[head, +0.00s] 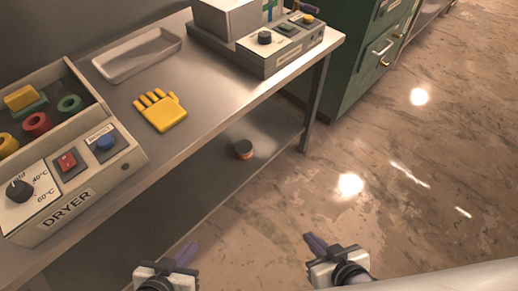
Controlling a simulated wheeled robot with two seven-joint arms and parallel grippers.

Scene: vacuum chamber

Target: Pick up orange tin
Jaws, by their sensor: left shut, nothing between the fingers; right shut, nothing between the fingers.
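A small round tin (243,149) with a dark top and an orange lower side sits on the lower shelf under the metal table, near its front edge. My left gripper (188,252) is shut and empty at the bottom of the view, in front of the table and apart from the tin. My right gripper (314,244) is shut and empty over the floor, further right and also apart from the tin.
The table (215,110) has a dryer box (75,195) with coloured pieces, a yellow glove (161,111), a tray (138,54) and a control device (285,48) on top. A table leg (316,105) stands right of the tin. A green cabinet (362,60) stands behind. The floor at right is clear.

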